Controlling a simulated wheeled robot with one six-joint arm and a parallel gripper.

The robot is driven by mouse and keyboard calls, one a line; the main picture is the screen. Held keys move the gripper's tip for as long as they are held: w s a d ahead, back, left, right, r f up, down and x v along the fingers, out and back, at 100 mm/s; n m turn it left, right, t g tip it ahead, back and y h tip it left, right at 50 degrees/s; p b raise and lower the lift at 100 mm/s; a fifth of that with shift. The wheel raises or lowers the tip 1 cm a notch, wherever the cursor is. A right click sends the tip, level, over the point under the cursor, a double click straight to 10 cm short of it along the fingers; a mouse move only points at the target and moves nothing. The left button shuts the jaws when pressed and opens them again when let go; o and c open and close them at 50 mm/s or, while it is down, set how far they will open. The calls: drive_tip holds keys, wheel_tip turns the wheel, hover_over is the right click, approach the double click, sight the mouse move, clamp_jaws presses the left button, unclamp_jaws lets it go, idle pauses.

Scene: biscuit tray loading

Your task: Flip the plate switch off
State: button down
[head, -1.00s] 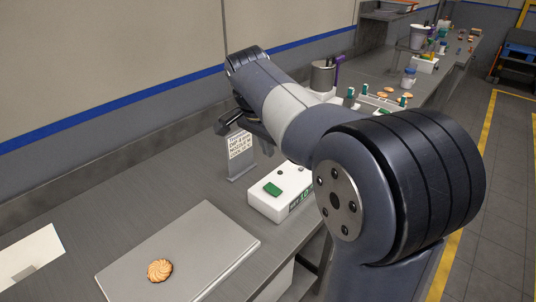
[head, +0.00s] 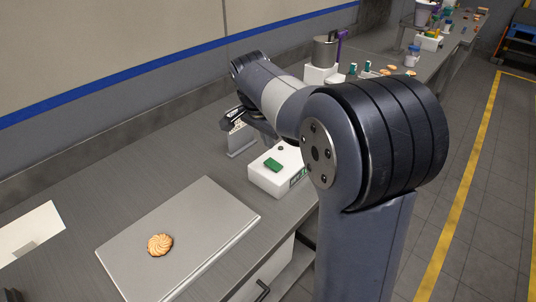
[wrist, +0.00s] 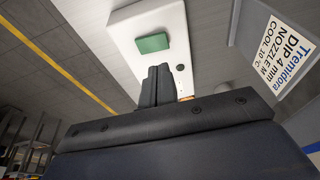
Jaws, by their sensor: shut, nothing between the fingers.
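The white box (head: 268,183) stands on the steel counter and has a green switch (head: 273,164) on its top. The box also shows in the wrist view (wrist: 125,28), with the green switch (wrist: 152,43) just beyond my fingertips. Whether the switch is on or off cannot be told. My gripper (wrist: 157,72) is shut and empty, its fingers pointing towards the box. A gap shows between the fingertips and the switch in the picture; their real distance is unclear.
A metal tray (head: 215,205) with one biscuit (head: 160,245) lies in front. A mixer-like pot (head: 325,52) stands beyond the arm.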

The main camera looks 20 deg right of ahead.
sight(270, 161)
drive_tip(key=x, duration=0.4)
drive_tip(key=shift+s+a+f, duration=0.1)
drive_tip(key=shift+a+f, duration=0.2)
drive_tip(key=shift+f, duration=0.8)
